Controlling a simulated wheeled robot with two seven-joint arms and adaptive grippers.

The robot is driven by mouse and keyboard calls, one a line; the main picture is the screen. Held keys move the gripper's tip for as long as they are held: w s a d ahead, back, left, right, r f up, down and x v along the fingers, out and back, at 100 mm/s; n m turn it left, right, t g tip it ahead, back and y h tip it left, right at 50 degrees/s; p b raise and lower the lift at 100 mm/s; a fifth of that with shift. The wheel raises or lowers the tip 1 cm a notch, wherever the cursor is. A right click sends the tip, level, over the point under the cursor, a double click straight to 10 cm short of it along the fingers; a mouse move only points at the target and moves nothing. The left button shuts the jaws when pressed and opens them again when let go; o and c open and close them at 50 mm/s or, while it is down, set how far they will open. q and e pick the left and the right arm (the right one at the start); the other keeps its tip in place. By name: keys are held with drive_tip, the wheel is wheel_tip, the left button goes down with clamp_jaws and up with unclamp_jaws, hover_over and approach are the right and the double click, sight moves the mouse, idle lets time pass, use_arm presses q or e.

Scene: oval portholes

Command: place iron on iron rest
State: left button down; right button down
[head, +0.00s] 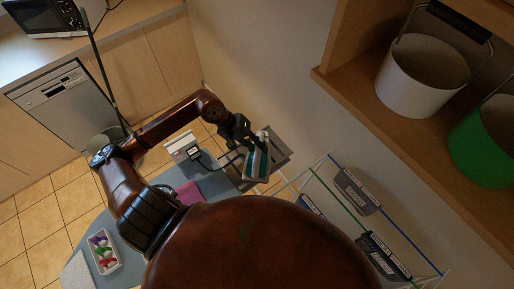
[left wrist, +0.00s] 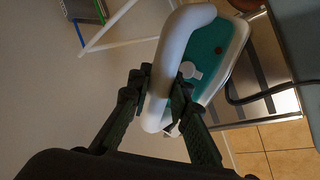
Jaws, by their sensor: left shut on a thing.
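The iron (head: 258,164) is white and teal. My left gripper (head: 246,137) is shut on its handle. In the left wrist view the white handle (left wrist: 172,62) sits between the two fingers of my left gripper (left wrist: 158,92), with the teal body (left wrist: 206,58) beyond. The iron rest (head: 279,147) looks like a grey metal frame at the end of the blue-grey ironing board (head: 217,184). The iron overlaps the rest in the head view, and I cannot tell whether they touch. The rest also shows behind the iron in the left wrist view (left wrist: 244,78). My right gripper is out of view.
A pink cloth (head: 188,192) lies on the board. A white box of colourful items (head: 103,252) is at lower left. A drying rack (head: 322,175) stands right of the rest. A shelf holds a white bucket (head: 415,80) and a green one (head: 484,146). A black cord hangs near the iron.

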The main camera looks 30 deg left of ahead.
sight(263, 156)
use_arm(q)
drive_tip(key=shift+w+f+p, duration=0.15)
drive_tip(key=shift+f+p, duration=0.45)
drive_tip(key=shift+f, duration=0.85)
drive_tip(key=shift+f+b, duration=0.2)
drive_tip(key=shift+b, duration=0.1)
drive_tip(key=c, duration=1.8)
unclamp_jaws()
drive_tip(key=shift+f, duration=0.1)
